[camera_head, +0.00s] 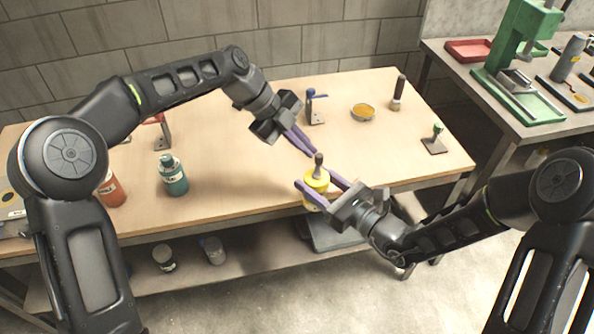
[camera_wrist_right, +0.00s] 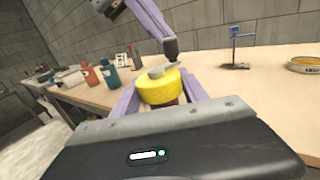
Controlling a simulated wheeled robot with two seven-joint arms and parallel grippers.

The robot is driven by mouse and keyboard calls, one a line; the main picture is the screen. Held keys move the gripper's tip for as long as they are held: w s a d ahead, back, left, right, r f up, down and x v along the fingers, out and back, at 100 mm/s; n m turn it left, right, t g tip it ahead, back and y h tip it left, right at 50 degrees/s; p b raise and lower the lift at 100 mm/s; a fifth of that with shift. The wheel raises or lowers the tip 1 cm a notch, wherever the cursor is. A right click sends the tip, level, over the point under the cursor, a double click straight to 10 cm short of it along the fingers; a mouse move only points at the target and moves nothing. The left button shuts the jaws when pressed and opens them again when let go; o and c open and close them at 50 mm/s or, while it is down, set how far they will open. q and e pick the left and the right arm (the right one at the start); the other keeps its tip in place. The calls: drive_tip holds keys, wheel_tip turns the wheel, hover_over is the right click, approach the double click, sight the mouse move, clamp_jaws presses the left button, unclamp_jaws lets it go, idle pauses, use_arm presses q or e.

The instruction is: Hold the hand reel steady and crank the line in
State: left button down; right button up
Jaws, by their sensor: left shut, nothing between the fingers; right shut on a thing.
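The hand reel (camera_head: 317,183) is a yellow drum with a dark upright knob on top, near the table's front edge. It also shows in the right wrist view (camera_wrist_right: 160,88), between the purple fingers. My right gripper (camera_head: 322,185) is shut on the reel from the front right. My left gripper (camera_head: 313,152) comes down from the upper left, its fingers shut and empty. Its tips are close to the top of the reel's knob; I cannot tell whether they touch it. The line is too small to make out.
A teal bottle (camera_head: 172,175) and an orange bottle (camera_head: 110,188) stand left on the table (camera_head: 230,185). A blue-topped stand (camera_head: 314,106), a dish (camera_head: 362,112), a dark-handled tool (camera_head: 397,94) and a green-knobbed stand (camera_head: 435,140) stand behind and right. A green press (camera_head: 520,60) is on another bench.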

use_arm(q)
drive_tip(key=d+m+g, duration=0.1)
drive_tip(key=d+m, duration=0.1)
drive_tip(key=d, duration=0.1)
drive_tip(key=shift+w+d+m+g, duration=0.15)
drive_tip(key=shift+w+m+g, duration=0.25)
idle(2.0)
drive_tip(key=shift+s+d, duration=0.1)
drive_tip(key=shift+s, duration=0.05)
drive_tip(key=shift+s+d, duration=0.45)
drive_tip(key=shift+s, duration=0.1)
drive_tip(key=shift+a, duration=0.1)
